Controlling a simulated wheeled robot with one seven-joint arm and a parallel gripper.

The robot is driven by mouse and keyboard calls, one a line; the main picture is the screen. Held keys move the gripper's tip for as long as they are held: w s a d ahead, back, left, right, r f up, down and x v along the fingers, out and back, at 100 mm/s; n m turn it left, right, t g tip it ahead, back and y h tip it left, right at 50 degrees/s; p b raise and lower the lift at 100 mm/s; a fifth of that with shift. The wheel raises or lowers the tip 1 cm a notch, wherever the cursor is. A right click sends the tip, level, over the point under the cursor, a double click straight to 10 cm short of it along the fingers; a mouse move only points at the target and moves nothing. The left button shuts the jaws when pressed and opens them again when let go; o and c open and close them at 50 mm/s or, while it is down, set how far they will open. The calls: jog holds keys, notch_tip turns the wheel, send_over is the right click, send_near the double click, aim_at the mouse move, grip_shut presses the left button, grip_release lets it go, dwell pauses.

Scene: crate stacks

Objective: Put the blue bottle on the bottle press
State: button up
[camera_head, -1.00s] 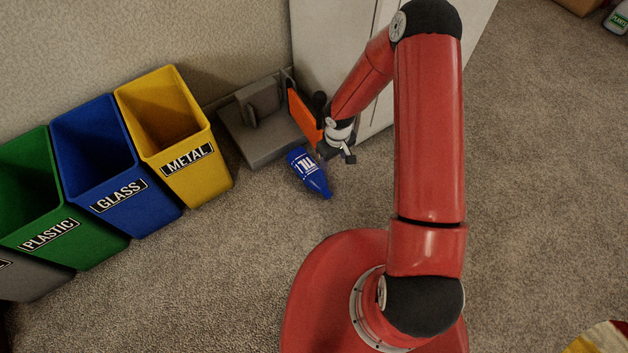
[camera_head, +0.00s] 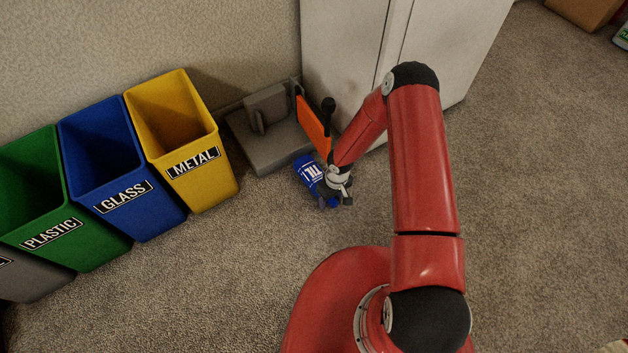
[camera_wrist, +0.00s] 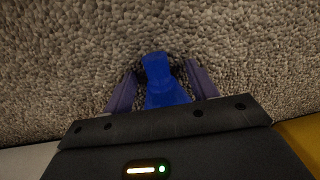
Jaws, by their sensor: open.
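The blue bottle (camera_head: 311,174) lies on its side on the carpet, in front of the bottle press. Its neck end points towards the lower right in the head view. The bottle press (camera_head: 268,150) is a grey base with an upright grey block, an orange plate (camera_head: 313,127) and a black-knobbed lever. My gripper (camera_head: 338,198) is low over the bottle's neck end. In the wrist view my gripper (camera_wrist: 160,85) is open, with one finger on each side of the blue bottle (camera_wrist: 165,88). I cannot tell whether the fingers touch it.
Yellow METAL (camera_head: 215,178), blue GLASS (camera_head: 160,215) and green PLASTIC (camera_head: 95,245) bins stand in a row at the left. A white cabinet (camera_head: 345,60) stands behind the press. A cardboard box (camera_head: 585,12) is at the far upper right. Carpet on the right is clear.

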jog(key=shift+c, duration=0.2)
jog(key=c, duration=1)
jog(key=shift+r, duration=0.1)
